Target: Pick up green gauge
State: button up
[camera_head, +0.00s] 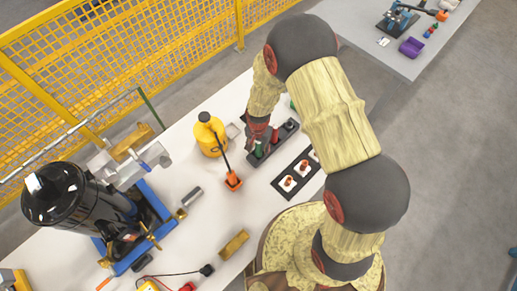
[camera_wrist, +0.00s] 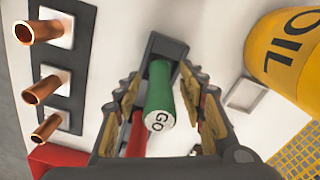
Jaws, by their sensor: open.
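The green gauge (camera_wrist: 158,95) is a green cylinder with "GO" on its pale end face. It stands in a dark holder (camera_wrist: 165,46). In the head view the green gauge (camera_head: 258,149) shows just below my gripper (camera_head: 257,131), in the long dark holder (camera_head: 287,133). In the wrist view my gripper (camera_wrist: 160,85) is open, with one finger on each side of the green gauge. I cannot tell whether either finger touches it. A red piece (camera_wrist: 137,137) shows beside the green gauge, partly hidden by the left finger.
A yellow oil can (camera_wrist: 288,52) stands close on the right. A black tray (camera_head: 278,184) with copper pieces on white pads lies close by. A yellow fence (camera_head: 120,45) runs behind.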

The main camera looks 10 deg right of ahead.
jog(key=shift+c, duration=0.9)
grip_shut()
jog(key=shift+r, duration=0.15)
